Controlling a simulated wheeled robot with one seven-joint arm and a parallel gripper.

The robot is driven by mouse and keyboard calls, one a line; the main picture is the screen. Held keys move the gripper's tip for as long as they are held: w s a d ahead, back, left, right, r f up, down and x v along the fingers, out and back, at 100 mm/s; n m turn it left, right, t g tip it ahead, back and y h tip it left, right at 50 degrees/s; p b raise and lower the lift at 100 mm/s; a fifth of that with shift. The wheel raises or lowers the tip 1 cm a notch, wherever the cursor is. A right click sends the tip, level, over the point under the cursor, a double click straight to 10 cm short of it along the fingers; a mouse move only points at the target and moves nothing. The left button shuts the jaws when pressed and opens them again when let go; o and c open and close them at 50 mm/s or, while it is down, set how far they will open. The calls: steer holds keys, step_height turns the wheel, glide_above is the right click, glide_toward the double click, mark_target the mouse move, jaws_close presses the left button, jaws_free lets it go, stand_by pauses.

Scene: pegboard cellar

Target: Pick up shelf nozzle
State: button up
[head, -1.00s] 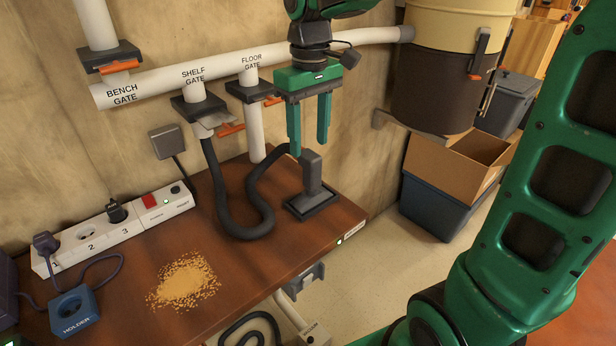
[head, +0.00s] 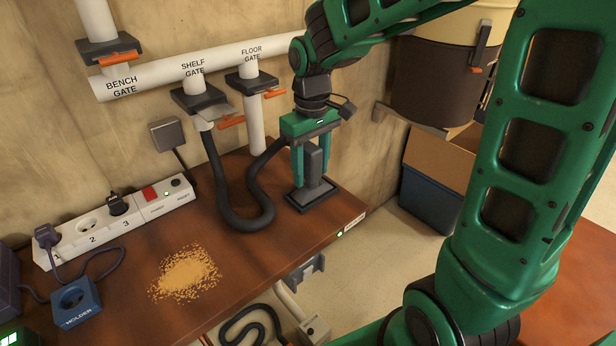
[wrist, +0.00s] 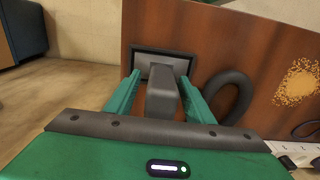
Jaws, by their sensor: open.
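The shelf nozzle (head: 314,172) is a dark grey upright handle on a flat rectangular foot, standing on the brown bench near its right end. A black hose (head: 233,215) runs from the shelf gate (head: 201,99) and loops across the bench to the nozzle. My gripper (head: 313,168) points down over the nozzle with its green fingers open, one on each side of the handle. In the wrist view the nozzle's handle (wrist: 161,92) stands between the two fingers, with visible gaps. Whether a finger touches it I cannot tell.
A power strip (head: 100,228) and a blue holder block (head: 75,300) are at the left of the bench. A sawdust pile (head: 185,273) lies in front. The wall with the gate pipes is close behind.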

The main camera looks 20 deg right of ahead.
mark_target(311, 146)
jaws_close()
steer(key=shift+r, duration=0.1)
steer(key=shift+r, duration=0.55)
step_height(311, 146, up, 3)
steer(key=shift+w+f, duration=0.1)
steer(key=s+a+r, duration=0.6)
steer(key=a+r, duration=0.1)
steer(key=a, duration=0.3)
steer(key=shift+s, duration=0.2)
